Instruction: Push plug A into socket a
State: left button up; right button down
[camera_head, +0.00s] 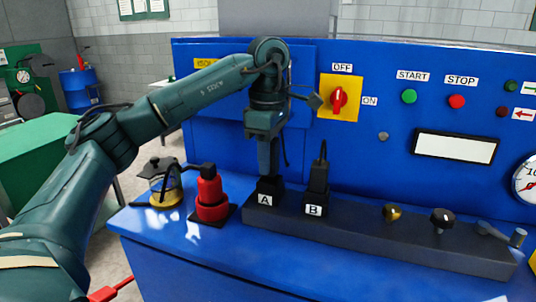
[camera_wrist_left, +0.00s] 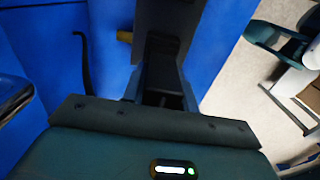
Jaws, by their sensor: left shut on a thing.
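My left gripper (camera_head: 268,172) comes down over the left end of a dark rail (camera_head: 400,244) on the blue bench. It is shut on plug A (camera_head: 270,186), a black block with a white "A" label, which looks upright. Plug A stands at the rail's left end; I cannot tell how deep it sits, and socket a is hidden beneath it. Plug B (camera_head: 318,178), black with a cable on top and a "B" label, stands upright just to the right. In the left wrist view the dark fingers (camera_wrist_left: 165,75) point away from the camera; the plug is not clear there. My right gripper is not in view.
A red bottle-like object (camera_head: 211,190) and a glass jar with a yellow base (camera_head: 163,184) stand left of the rail. A brass knob (camera_head: 392,212), a black knob (camera_head: 441,218) and a grey lever (camera_head: 516,237) are on the rail's right. The blue panel (camera_head: 350,140) rises behind.

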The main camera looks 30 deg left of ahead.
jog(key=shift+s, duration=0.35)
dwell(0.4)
pick_arm(q)
jog(key=shift+f, duration=0.6)
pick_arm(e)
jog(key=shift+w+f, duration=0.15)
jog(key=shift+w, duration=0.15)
pick_arm(q)
jog(key=shift+f+b, duration=0.45)
jog(key=shift+f, duration=0.05)
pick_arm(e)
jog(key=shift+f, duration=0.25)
pick_arm(q)
jog(key=o, duration=1.2)
jog(key=shift+c, duration=0.2)
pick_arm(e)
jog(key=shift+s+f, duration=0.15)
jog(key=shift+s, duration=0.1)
